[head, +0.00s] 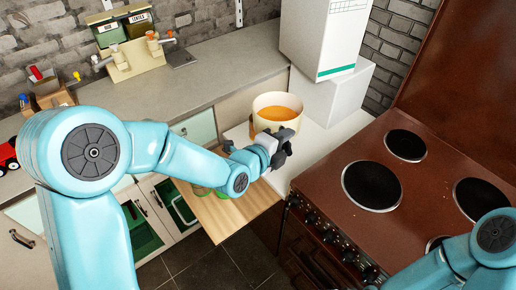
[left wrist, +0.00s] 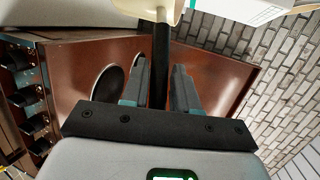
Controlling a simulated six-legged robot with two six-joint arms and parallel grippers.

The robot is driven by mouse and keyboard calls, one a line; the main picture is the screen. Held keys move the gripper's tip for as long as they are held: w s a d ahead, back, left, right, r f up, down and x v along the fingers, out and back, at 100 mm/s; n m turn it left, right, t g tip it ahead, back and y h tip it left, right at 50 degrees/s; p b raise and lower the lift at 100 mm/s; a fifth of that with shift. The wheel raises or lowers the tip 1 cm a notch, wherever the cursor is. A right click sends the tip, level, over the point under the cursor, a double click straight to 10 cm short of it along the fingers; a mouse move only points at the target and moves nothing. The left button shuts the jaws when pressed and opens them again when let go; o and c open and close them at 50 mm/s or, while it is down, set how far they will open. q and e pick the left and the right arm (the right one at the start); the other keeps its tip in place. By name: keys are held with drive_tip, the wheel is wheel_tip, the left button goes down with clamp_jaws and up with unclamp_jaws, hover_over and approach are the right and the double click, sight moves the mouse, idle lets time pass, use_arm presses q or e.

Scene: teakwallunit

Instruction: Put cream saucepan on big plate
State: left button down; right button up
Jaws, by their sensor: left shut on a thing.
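The cream saucepan (head: 277,112) holds something orange and is upright over the white worktop left of the stove; I cannot tell whether it touches the worktop. My left gripper (head: 281,152) is at its near side, shut on its dark handle. In the left wrist view the handle (left wrist: 160,55) runs between the fingers of the gripper (left wrist: 160,88), with the pan's cream edge (left wrist: 158,10) at the top. The big plate (head: 371,186) is a dark round hotplate at the stove's near left, bare, to the right of the gripper. My right gripper is out of view.
The brown stove (head: 425,185) has other bare hotplates, including a smaller one (head: 405,145) behind. Tall white boxes (head: 325,38) stand behind the saucepan. A pulled-out wooden board (head: 232,207) lies below my left forearm. My right arm covers the stove's near right corner.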

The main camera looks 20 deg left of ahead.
use_arm(q)
drive_tip(key=s+d+r+m+g+h+b, duration=0.1)
drive_tip(key=s+d+m+g+h, duration=0.4)
drive_tip(key=d, duration=1.4)
drive_tip(key=m+g+h+b, duration=0.1)
drive_tip(key=m+g+h, duration=0.3)
drive_tip(key=m+g, duration=0.1)
drive_tip(key=shift+s+m+b, duration=0.2)
drive_tip(key=shift+m+b, duration=0.1)
drive_tip(key=shift+m, duration=0.4)
drive_tip(key=shift+s+r, duration=0.1)
